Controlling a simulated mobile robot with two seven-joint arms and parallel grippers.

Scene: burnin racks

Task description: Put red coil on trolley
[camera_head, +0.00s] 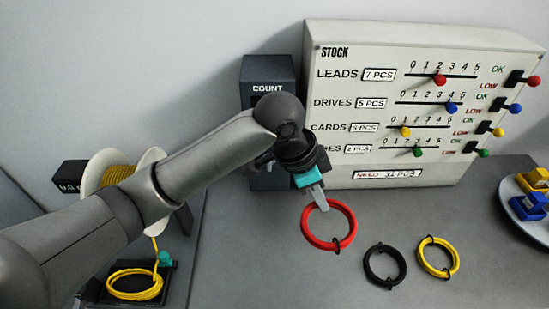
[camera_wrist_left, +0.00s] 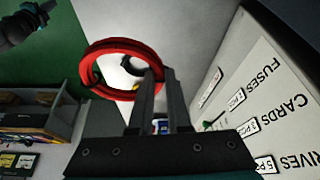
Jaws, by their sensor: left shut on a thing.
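The red coil (camera_head: 329,244) is a ring with a dark tie, in front of the stock panel in the head view. My left gripper (camera_head: 317,203) is shut on the coil's upper edge. In the left wrist view the red coil (camera_wrist_left: 92,68) shows at the fingertips of my left gripper (camera_wrist_left: 156,82). I cannot tell how far it is above the table. The trolley cannot be made out in these frames. My right gripper is not in the head view.
A black coil (camera_head: 384,264) and a yellow coil (camera_head: 438,257) lie on the grey table to the right. The stock panel (camera_head: 430,200) stands behind. A round tray (camera_head: 508,204) holds yellow and blue parts at the right edge. A yellow wire spool (camera_head: 95,172) is at left.

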